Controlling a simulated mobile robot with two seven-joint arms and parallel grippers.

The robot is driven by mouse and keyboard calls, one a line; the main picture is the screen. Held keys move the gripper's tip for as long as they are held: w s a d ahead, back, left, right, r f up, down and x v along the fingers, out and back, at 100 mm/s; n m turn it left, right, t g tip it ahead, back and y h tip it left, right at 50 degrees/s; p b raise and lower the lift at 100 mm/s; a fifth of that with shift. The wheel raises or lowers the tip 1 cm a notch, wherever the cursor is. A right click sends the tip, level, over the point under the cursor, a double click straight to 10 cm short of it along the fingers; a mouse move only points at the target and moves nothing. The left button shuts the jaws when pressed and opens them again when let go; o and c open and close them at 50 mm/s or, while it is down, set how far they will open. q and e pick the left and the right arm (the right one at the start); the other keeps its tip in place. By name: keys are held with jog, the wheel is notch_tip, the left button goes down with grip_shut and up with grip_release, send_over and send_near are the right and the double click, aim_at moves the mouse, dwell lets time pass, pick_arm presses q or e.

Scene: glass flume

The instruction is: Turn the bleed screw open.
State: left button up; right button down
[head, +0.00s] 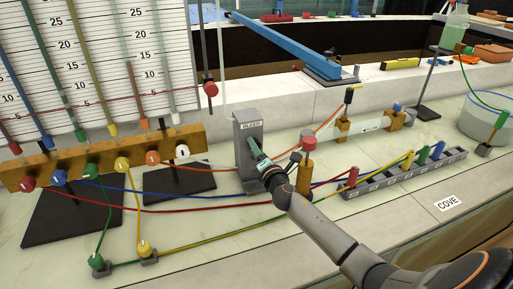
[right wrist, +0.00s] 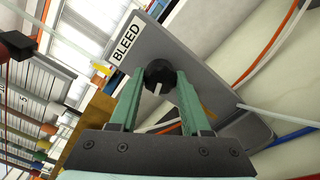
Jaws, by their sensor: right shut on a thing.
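The grey bleed block (head: 242,152) stands upright on the pale bench, with a BLEED label (head: 251,124) near its top. In the right wrist view, the bleed screw is a round black knob (right wrist: 159,73) with a white mark, on the face of the grey block (right wrist: 190,62). My right gripper (head: 255,150) reaches the block from the lower right. Its green fingers are shut on the knob, one on each side, in the right wrist view (right wrist: 160,88). In the head view the fingers hide most of the knob. My left gripper is not in view.
A wooden manifold (head: 105,160) with coloured knobs stands at left before the scale boards. Coloured tubes cross the bench around the block. A brown post with a red top (head: 306,175) stands close right of my gripper, and a grey rail (head: 405,178) lies beyond.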

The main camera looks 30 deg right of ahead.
jog(key=shift+n, duration=0.7)
jog(key=shift+f+n, duration=0.1)
jog(key=shift+n, duration=0.2)
jog(key=shift+c, duration=1.9)
grip_release()
jog(key=v, duration=1.2)
jog(key=shift+s, duration=0.25)
jog(key=shift+s+a, duration=0.1)
jog(key=shift+a, duration=0.05)
